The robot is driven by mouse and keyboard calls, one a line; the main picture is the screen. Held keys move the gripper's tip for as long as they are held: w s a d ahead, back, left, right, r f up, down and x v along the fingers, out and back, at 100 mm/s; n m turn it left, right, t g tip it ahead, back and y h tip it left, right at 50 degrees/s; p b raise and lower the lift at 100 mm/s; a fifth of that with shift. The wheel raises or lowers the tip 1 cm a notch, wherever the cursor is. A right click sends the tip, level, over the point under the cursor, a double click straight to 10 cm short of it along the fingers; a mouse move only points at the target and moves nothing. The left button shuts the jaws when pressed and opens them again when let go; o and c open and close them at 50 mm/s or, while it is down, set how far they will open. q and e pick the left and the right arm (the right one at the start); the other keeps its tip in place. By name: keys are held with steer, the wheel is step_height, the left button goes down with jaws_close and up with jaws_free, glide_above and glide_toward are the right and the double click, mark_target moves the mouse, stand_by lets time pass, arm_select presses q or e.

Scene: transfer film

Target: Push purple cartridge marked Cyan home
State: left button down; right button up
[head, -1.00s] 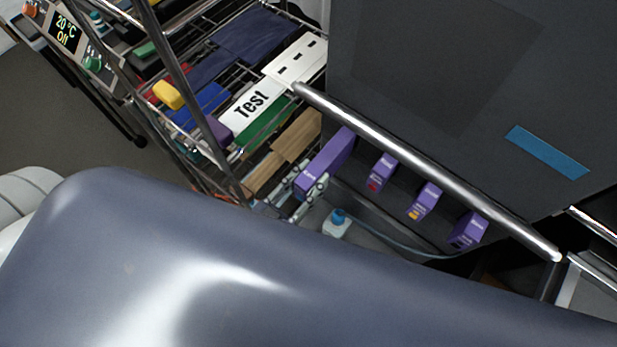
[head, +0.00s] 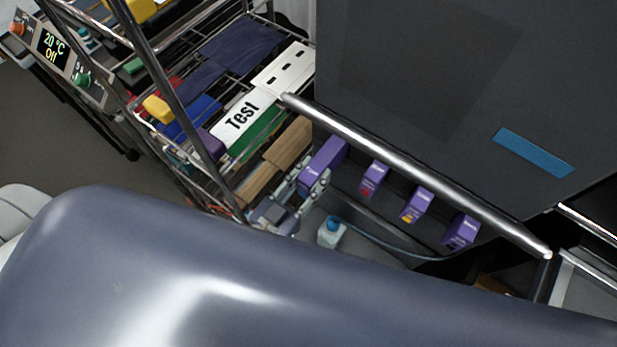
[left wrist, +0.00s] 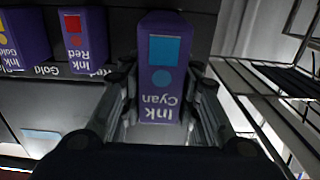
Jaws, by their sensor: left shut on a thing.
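The purple cartridge marked Ink Cyan (head: 325,163) sits in the leftmost place of the dark machine's cartridge row and sticks out farther than its neighbours. In the left wrist view the cartridge (left wrist: 163,62) shows its cyan square and upside-down label. My left gripper (head: 311,193) is shut on it, one finger along each side. The gripper also shows in the left wrist view (left wrist: 163,88). The cartridge's inner end is hidden in the bay. My right gripper is not in view.
Purple cartridges marked Red (head: 373,180), Gold (head: 417,205) and a dark-marked one (head: 460,233) stand to the right. A steel bar (head: 420,176) runs above the row. A small blue-capped bottle (head: 331,233) stands below. A wire rack (head: 228,172) with goods is at the left.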

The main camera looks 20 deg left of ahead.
mark_target(335, 149)
arm_select(q)
steer(key=shift+w+d+r, duration=0.15)
steer(key=shift+w+d, duration=0.1)
steer(key=shift+w, duration=0.4)
steer(key=shift+w, duration=0.15)
steer(key=shift+x, duration=2.3)
steer(key=shift+w+d, duration=0.1)
steer(key=shift+w, duration=0.15)
steer(key=shift+x, duration=0.9)
steer(key=c, duration=1.1)
jaws_free()
